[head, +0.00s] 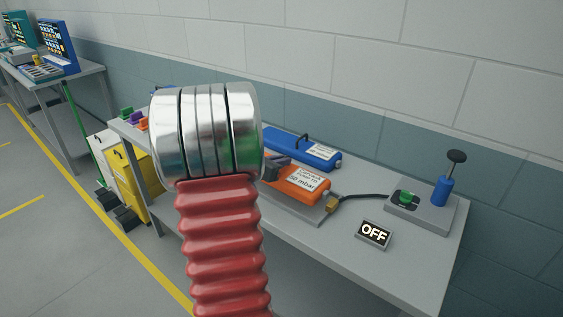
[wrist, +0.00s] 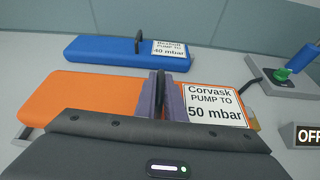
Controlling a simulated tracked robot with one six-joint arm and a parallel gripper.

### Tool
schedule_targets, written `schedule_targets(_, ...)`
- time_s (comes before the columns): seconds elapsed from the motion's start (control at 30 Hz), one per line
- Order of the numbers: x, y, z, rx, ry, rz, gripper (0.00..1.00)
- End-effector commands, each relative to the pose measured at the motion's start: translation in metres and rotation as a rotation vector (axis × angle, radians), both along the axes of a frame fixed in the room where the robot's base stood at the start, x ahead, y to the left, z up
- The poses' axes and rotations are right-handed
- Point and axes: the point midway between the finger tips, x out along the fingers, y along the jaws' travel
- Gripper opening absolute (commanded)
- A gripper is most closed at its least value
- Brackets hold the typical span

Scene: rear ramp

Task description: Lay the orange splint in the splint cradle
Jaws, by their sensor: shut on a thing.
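The orange splint (wrist: 60,96) has a white label reading "Corvask PUMP TO 50 mbar". It also shows in the head view (head: 304,191), lying on or just above a flat grey base (head: 312,213), which looks like the splint cradle. I cannot tell whether it touches the base. My gripper (wrist: 160,92) is shut on the splint's dark upright handle. In the head view my gripper (head: 275,165) is partly hidden behind my arm, as is the left part of the splint.
A blue splint (wrist: 115,52) labelled 40 mbar lies behind, by the wall. A brass connector (head: 332,204) with a black cable leads to a grey pump unit (head: 425,213) with a green knob and blue plunger. An "OFF" display (head: 374,234) stands in front. The bench's front right is clear.

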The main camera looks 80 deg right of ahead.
Motion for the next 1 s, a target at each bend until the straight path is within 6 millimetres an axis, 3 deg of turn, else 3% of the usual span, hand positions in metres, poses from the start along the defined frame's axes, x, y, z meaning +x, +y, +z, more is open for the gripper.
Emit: schedule_targets(1.0, 0.0001, -0.0004, -0.0047, -0.003, -0.002, 0.000, 0.00)
